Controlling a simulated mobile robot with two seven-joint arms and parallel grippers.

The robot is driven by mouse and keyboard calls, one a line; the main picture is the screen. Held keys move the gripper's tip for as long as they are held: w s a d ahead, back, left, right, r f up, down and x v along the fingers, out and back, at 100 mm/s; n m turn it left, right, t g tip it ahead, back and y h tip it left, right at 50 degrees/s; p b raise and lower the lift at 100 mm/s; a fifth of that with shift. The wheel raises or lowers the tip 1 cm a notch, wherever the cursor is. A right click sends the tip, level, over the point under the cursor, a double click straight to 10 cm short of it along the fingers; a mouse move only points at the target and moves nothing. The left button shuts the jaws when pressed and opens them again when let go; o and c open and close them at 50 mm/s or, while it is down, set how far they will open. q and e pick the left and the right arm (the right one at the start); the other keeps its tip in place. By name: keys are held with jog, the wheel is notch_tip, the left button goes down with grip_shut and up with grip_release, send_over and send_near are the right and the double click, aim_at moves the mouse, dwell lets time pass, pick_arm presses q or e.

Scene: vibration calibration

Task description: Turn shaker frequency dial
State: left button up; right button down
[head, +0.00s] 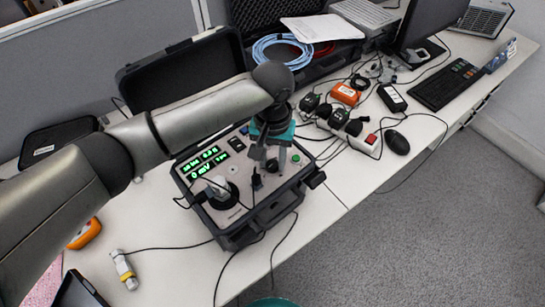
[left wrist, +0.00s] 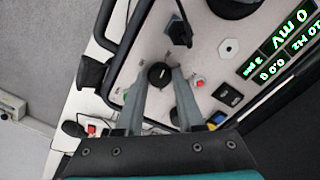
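The shaker calibrator (head: 250,215) is an open black case with a light grey panel on the table. Its display (head: 205,162) shows green digits; the left wrist view shows part of it (left wrist: 290,45), with zero readings. The round black dial (left wrist: 160,75) has a white mark and sits between the fingertips of my left gripper (left wrist: 160,82). The fingers stand apart, one on each side of the dial; I cannot tell whether they touch it. In the head view my left gripper (head: 268,155) points down over the panel's far right part and hides the dial. My right gripper is not in view.
A shaker head with a sensor (head: 220,190) and cables stands on the panel's left. A red-switched power strip (head: 371,140), a mouse (head: 397,142) and a keyboard (head: 446,84) lie to the right. A sensor (head: 124,270) lies front left. Cables hang over the front edge.

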pick_arm(q)
grip_shut()
